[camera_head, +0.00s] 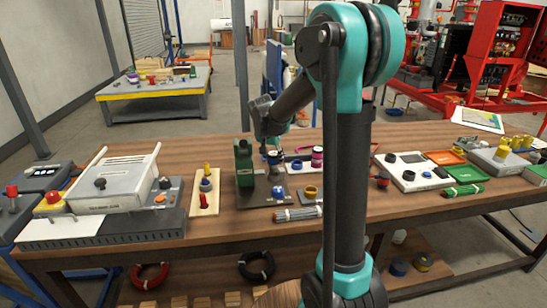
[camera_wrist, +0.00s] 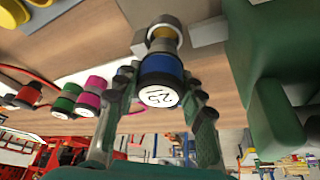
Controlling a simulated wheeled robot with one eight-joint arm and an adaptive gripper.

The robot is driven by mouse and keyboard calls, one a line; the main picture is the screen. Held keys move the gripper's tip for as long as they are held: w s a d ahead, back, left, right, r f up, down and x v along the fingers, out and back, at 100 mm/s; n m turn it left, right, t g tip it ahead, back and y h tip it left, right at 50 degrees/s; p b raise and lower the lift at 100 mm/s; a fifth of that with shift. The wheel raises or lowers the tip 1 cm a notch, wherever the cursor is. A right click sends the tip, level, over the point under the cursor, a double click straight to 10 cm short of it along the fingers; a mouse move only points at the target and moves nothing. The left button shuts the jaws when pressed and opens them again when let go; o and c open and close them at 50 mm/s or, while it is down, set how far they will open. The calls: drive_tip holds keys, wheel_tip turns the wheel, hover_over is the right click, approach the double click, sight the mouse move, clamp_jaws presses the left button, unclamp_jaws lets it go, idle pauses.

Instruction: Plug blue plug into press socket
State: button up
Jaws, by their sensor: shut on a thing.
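In the wrist view my gripper (camera_wrist: 162,104) is shut on the blue plug (camera_wrist: 160,70), one finger on each side of it. The plug has a dark body, a blue band and a white end face with a black marking.
Magenta (camera_wrist: 88,103), green (camera_wrist: 66,102) and red (camera_wrist: 28,95) plugs stand to the left in the wrist view. The green press body (camera_wrist: 272,55) is close on the right. In the head view a wooden board with a red knob (camera_head: 203,200) stands left of the press.

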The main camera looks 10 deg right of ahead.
sight(274, 164)
drive_tip(key=shift+f, duration=1.7)
idle(0.8)
drive_tip(key=o, duration=1.3)
drive_tip(key=shift+o, duration=0.2)
drive_tip(key=v, duration=1.2)
drive_tip(key=shift+s+f, duration=0.1)
